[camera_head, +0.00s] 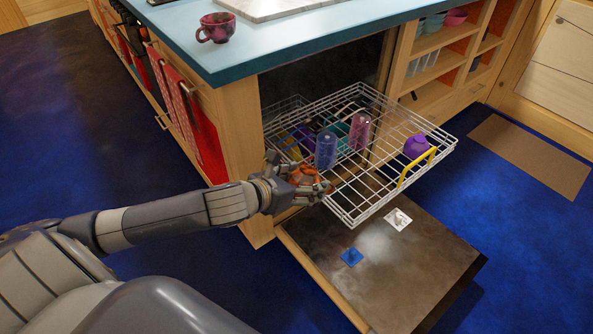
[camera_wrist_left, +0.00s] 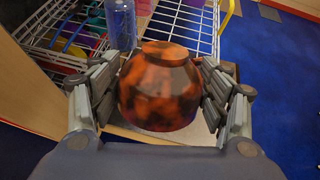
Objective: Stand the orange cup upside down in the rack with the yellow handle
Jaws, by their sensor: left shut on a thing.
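The orange cup (camera_wrist_left: 158,90) is mottled orange and dark brown. In the left wrist view it sits between the two fingers of my left gripper (camera_wrist_left: 160,95), with its narrow base up and its wide rim down. My left gripper (camera_head: 300,183) is shut on the cup, which shows partly as orange (camera_head: 310,181) in the head view, at the rack's near left edge. Whether the cup touches the rack is hard to tell. The white wire rack (camera_head: 352,219) with a yellow handle (camera_head: 416,168) is pulled out above the open door. My right gripper is not in view.
The rack holds a blue tumbler (camera_head: 326,150), a pink tumbler (camera_head: 359,132) and a purple cup (camera_head: 416,146). Its near middle wires look empty. The dark door (camera_head: 385,270) lies open below. A red mug (camera_head: 216,28) stands on the blue counter (camera_head: 300,38) at the left.

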